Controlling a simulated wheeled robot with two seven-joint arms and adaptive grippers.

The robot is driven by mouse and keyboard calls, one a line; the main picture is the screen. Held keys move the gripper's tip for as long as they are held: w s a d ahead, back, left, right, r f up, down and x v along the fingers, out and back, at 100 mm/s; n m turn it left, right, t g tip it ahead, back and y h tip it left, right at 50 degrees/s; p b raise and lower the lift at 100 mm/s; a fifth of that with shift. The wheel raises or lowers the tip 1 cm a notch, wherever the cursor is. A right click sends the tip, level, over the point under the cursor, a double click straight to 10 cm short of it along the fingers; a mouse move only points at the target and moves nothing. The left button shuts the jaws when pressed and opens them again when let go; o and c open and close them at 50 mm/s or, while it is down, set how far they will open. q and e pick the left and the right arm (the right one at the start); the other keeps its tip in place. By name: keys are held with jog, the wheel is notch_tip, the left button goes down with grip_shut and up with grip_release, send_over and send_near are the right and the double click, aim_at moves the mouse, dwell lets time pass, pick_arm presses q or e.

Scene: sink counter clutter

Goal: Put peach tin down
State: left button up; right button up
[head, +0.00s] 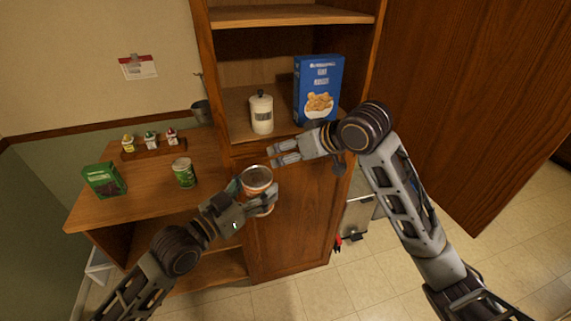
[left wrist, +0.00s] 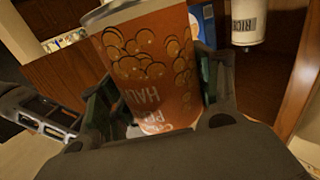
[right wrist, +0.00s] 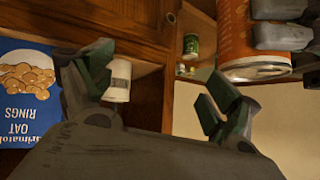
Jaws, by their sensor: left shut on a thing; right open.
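The peach tin, an orange can with round fruit pictures, shows in the left wrist view (left wrist: 150,65), in the head view (head: 257,177) and at the top right of the right wrist view (right wrist: 250,35). My left gripper (head: 255,198) is shut on the peach tin, its fingers on both sides, and holds it in the air in front of the cabinet. My right gripper (head: 285,153) is open and empty, just above and right of the tin in the head view. Its two fingers also show in the right wrist view (right wrist: 155,95).
A green can (head: 184,172) and a green box (head: 104,180) stand on the wooden counter (head: 150,205), with bare counter between and around them. Small shakers (head: 150,140) sit at its back. A white canister (head: 261,113) and a blue cereal box (head: 318,88) stand on the cabinet shelf.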

jog(key=s+r+n, duration=0.1)
jog(key=s+r, duration=0.2)
jog(key=s, duration=0.1)
jog(key=n+g, duration=0.1)
jog(key=n, duration=0.1)
send_near(258, 176)
jog(key=shift+s+d+r, duration=0.35)
jog(key=shift+d+r, duration=0.05)
jog(key=shift+d, duration=0.05)
jog(key=shift+w+a+f, duration=0.1)
jog(key=shift+x, duration=5.8)
jog(key=shift+c, duration=0.5)
